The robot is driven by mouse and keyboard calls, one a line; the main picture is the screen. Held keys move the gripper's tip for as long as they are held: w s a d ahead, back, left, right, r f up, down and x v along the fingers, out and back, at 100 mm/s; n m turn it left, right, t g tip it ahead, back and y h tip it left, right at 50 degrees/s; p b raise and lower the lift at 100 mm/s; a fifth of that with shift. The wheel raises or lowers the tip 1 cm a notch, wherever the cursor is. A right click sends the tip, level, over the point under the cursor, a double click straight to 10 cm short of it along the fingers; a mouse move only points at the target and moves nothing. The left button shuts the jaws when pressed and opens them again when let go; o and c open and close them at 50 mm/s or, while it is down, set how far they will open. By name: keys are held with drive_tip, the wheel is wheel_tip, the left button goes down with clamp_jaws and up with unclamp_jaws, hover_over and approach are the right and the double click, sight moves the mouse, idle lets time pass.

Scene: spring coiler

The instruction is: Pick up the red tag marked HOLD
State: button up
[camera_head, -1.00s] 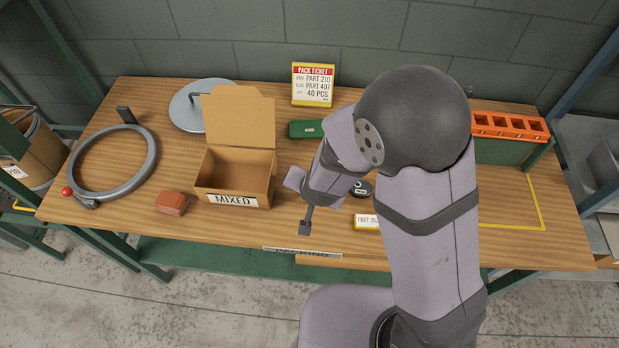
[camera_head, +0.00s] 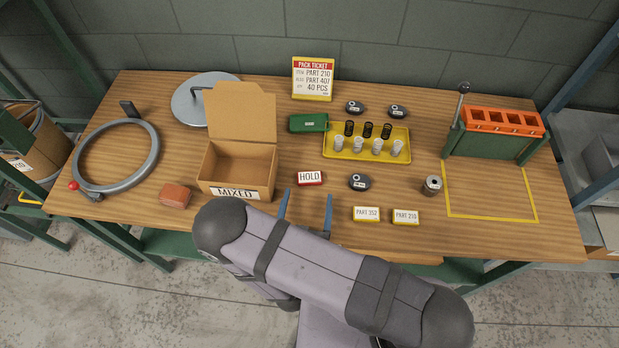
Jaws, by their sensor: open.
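The red tag marked HOLD (camera_head: 310,178) lies flat on the wooden bench, just right of the open cardboard box. Its white label faces up. My gripper (camera_head: 306,205) is near the front edge of the bench, with two blue-grey fingers spread apart and pointing toward the back. The tag lies just beyond the fingertips, and nothing shows between the fingers. The gripper's base is hidden behind my arm.
The cardboard box marked MIXED (camera_head: 236,165) stands left of the tag. A black disc-shaped item (camera_head: 359,181) lies to its right. Yellow labels (camera_head: 367,214) lie at the front. A yellow tray (camera_head: 366,143) holds several springs. A green case (camera_head: 308,122) lies behind the tag.

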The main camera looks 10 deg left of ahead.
sight(309, 179)
drive_tip(key=shift+s+n+t+y, duration=0.3)
drive_tip(key=shift+n, duration=0.1)
drive_tip(key=shift+w+a+f+b, duration=0.1)
drive_tip(key=shift+w+f+b, duration=0.1)
drive_tip(key=shift+w, duration=1)
drive_tip(key=shift+w+f+b, duration=0.2)
drive_tip(key=shift+w+f, duration=0.05)
drive_tip(key=shift+w, duration=0.95)
drive_tip(key=shift+w+a+f+b, duration=0.1)
drive_tip(key=shift+w+f+b, duration=0.1)
drive_tip(key=shift+w, duration=1)
drive_tip(key=c, duration=1.1)
